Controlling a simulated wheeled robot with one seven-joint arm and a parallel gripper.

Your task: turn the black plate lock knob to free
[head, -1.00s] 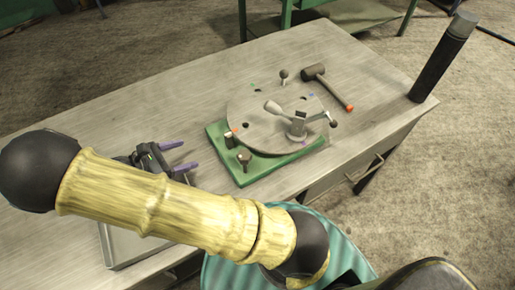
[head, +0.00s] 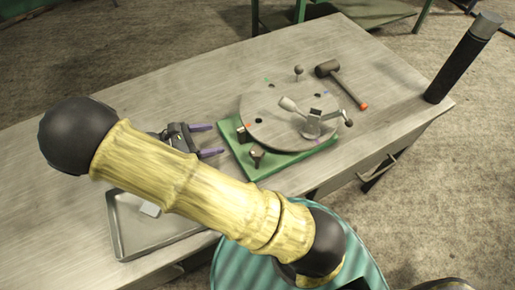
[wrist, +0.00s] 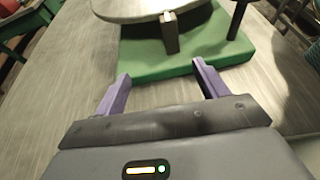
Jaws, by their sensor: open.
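The black plate lock knob (head: 257,156) stands on the near left part of the green base (head: 288,159), beside the round grey plate (head: 262,132). In the wrist view a dark upright post (wrist: 238,18), apparently the knob's, stands at the upper right with its top out of frame. My gripper (head: 214,140) is open and empty, left of the green base, its purple fingers pointing toward it. The knob lies beyond and right of the fingers, untouched.
A small block post (wrist: 170,32) stands at the plate's edge, left of the knob in the wrist view. A clamp with a handle (head: 311,124) sits on the plate. A mallet (head: 328,69), a metal tray (head: 122,238) and a dark column (head: 460,62) are around the table.

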